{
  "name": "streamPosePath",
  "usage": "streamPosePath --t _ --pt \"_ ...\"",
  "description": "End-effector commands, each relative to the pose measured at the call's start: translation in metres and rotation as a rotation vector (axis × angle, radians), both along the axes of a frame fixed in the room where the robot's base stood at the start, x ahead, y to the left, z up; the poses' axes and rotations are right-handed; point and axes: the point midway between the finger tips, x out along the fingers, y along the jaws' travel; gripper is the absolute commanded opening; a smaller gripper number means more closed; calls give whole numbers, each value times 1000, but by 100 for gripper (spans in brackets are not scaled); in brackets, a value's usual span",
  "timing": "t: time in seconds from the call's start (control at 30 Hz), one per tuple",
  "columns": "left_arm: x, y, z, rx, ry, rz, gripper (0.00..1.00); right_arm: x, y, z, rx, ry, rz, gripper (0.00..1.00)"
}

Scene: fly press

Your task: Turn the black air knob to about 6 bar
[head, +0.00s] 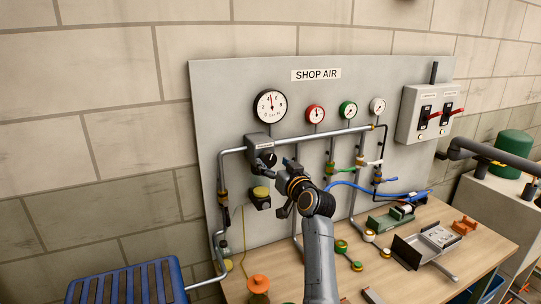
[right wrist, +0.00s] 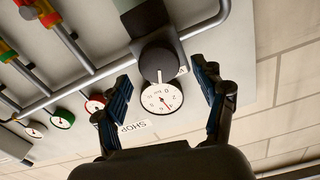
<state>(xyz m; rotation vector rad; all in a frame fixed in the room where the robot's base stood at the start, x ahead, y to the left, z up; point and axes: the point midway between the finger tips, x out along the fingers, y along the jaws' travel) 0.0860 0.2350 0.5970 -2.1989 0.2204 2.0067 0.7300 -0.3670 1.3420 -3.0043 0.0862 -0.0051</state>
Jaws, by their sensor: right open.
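The black air knob (head: 267,160) sits on the front of a grey regulator box (head: 261,142) on the panel. In the right wrist view the knob (right wrist: 157,62) lies between and beyond the fingers, with a pale pointer line on its face. My right gripper (head: 283,184) is open; its blue-padded fingers (right wrist: 164,84) stand either side of the knob, with no clear contact. The large white gauge (head: 270,106) above has its needle near the top, apparently between 4 and 6. This gauge (right wrist: 162,98) appears upside down in the right wrist view. My left gripper is out of view.
Red (head: 315,114), green (head: 348,110) and white (head: 377,107) gauges line the panel.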

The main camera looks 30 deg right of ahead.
Motion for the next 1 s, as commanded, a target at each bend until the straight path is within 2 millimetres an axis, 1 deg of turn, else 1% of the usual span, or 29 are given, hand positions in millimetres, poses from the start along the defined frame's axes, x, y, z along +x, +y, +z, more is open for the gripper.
streamPosePath --t 0.03,0.1,0.23,0.4,0.6,0.63,0.67,0.7,0.87,0.9,1.0 --pt "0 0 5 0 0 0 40 7 0 3 2 1 1 71" --pt "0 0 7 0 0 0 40 14 -1 2 1 0 1 71" --pt "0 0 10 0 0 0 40 23 -1 1 2 0 1 71" --pt "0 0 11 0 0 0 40 27 -2 0 0 0 0 71" --pt "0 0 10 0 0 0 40 27 -2 0 0 0 0 71" --pt "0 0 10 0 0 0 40 27 -2 0 0 0 0 66" --pt "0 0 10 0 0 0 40 27 -2 0 0 0 0 60" --pt "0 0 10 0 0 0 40 26 -2 0 0 0 0 52" --pt "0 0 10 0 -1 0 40 26 -2 0 0 0 0 20" --pt "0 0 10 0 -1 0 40 26 -2 0 0 0 0 16" --pt "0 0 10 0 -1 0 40 26 -2 0 2 0 0 16"
